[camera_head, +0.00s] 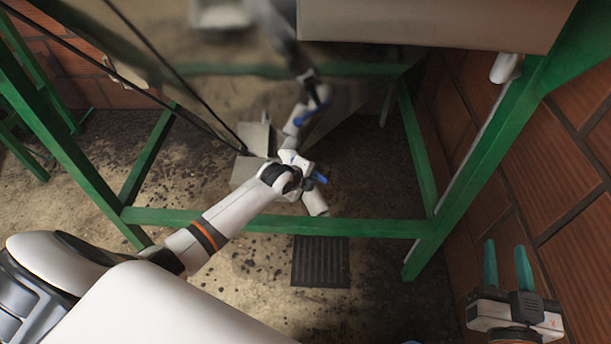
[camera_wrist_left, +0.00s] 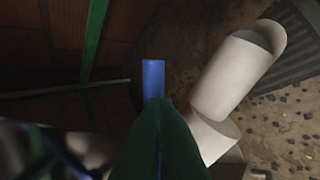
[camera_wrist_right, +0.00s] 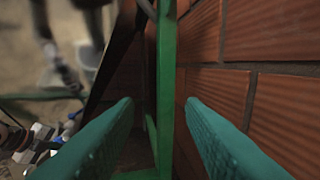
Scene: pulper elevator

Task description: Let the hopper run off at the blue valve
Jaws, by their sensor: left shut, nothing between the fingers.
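The blue valve handle (camera_head: 319,178) sticks out to the right beside a pale outlet pipe (camera_head: 315,203) under the hopper (camera_head: 430,20). In the left wrist view the handle (camera_wrist_left: 153,78) lies just past my left fingertips, and the outlet pipe (camera_wrist_left: 235,75) is to their right. My left gripper (camera_wrist_left: 158,103) is shut and empty; I cannot tell whether it touches the handle. In the head view its fingers are hidden behind my wrist. My right gripper (camera_head: 507,262) is open and empty at the lower right, and its fingers also show in the right wrist view (camera_wrist_right: 155,120).
A green frame (camera_head: 270,222) surrounds the valve, with one bar crossing below my left forearm. A dark floor grate (camera_head: 320,262) lies in front of the outlet. A brick wall (camera_head: 560,190) stands close on the right. A blurred reflection shows on the metal above the valve.

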